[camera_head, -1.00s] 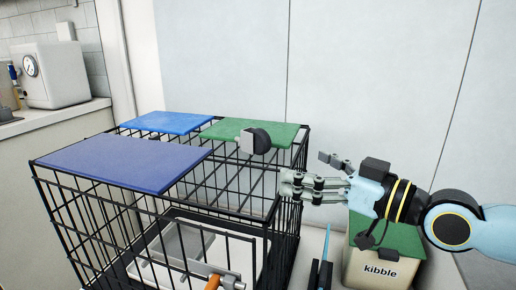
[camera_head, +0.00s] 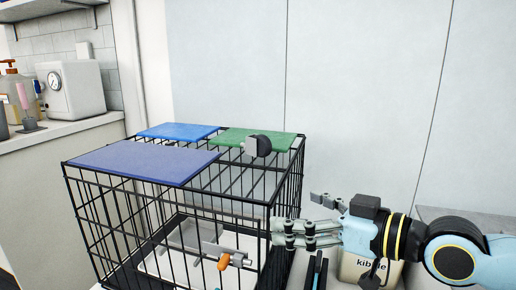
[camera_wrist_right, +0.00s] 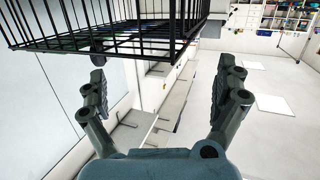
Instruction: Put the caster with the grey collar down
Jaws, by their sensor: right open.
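A caster with a dark wheel (camera_head: 260,145) and a light grey mount lies on its side at the front edge of the green panel (camera_head: 228,135) on top of the black wire crate (camera_head: 287,185). Whether it has the grey collar is too small to tell. My right gripper (camera_head: 300,222) is open and empty, beside the crate's right side and below its top. In the right wrist view its fingers (camera_wrist_right: 163,88) stand wide apart with nothing between them. My left gripper is out of view.
A blue panel (camera_head: 178,131) and a larger dark blue panel (camera_head: 145,164) cover other parts of the crate top. A kibble bin (camera_head: 357,268) stands behind my right arm. A counter (camera_head: 60,132) is at left.

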